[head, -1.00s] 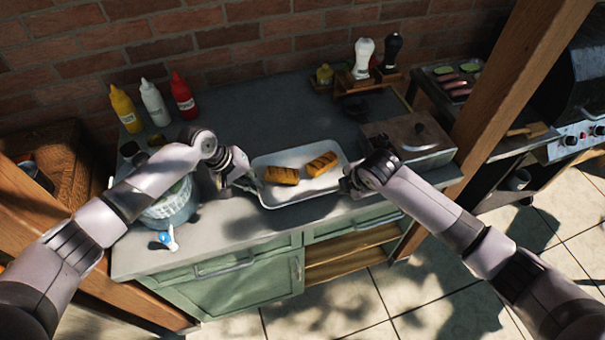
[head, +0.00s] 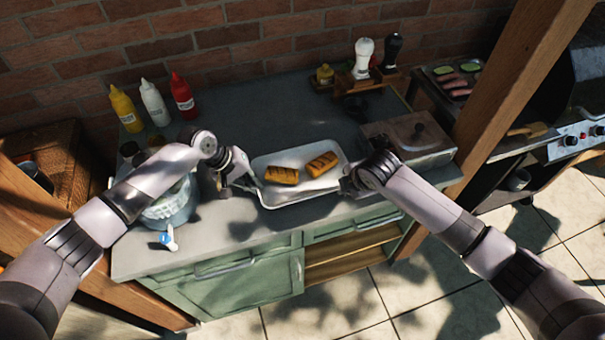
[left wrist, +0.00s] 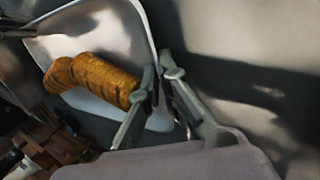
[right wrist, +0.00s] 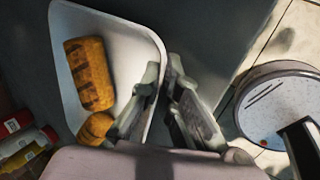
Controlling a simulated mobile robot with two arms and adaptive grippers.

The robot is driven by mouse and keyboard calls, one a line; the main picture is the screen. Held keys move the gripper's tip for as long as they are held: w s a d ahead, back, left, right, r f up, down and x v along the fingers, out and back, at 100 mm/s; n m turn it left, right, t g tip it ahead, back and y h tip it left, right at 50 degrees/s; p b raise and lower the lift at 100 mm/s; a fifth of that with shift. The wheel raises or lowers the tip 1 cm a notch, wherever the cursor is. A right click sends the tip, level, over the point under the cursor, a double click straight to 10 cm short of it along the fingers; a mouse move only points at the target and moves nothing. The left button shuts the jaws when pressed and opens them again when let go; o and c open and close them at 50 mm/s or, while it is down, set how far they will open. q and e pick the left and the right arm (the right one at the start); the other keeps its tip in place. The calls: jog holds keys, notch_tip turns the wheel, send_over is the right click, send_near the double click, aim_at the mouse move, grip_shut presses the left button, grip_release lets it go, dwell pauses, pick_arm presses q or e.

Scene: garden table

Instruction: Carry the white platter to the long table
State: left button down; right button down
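The white platter (head: 293,197) is at the front of the green cabinet's counter, with two grilled golden pieces (head: 282,175) on it. It looks level; I cannot tell whether it touches the counter. My left gripper (head: 250,184) is at its left end, and the left wrist view shows the fingers (left wrist: 162,85) close on both sides of the rim. My right gripper (head: 347,184) is at its right end, its fingers (right wrist: 163,82) likewise on both sides of the rim. Both appear shut on the rim. The long table is not identifiable in view.
Sauce bottles (head: 154,103) stand at the back left and a bowl (head: 170,205) at the front left. A lidded box (head: 408,138) is close to the platter's right. A wooden post (head: 515,85) and a grill (head: 590,125) stand further right. Tiled floor (head: 350,312) is clear in front.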

pick_arm(q)
jog(key=shift+w+r, duration=0.1)
jog(key=shift+r, duration=0.15)
pick_arm(e)
jog(key=shift+w+r, duration=0.1)
jog(key=shift+r, duration=0.15)
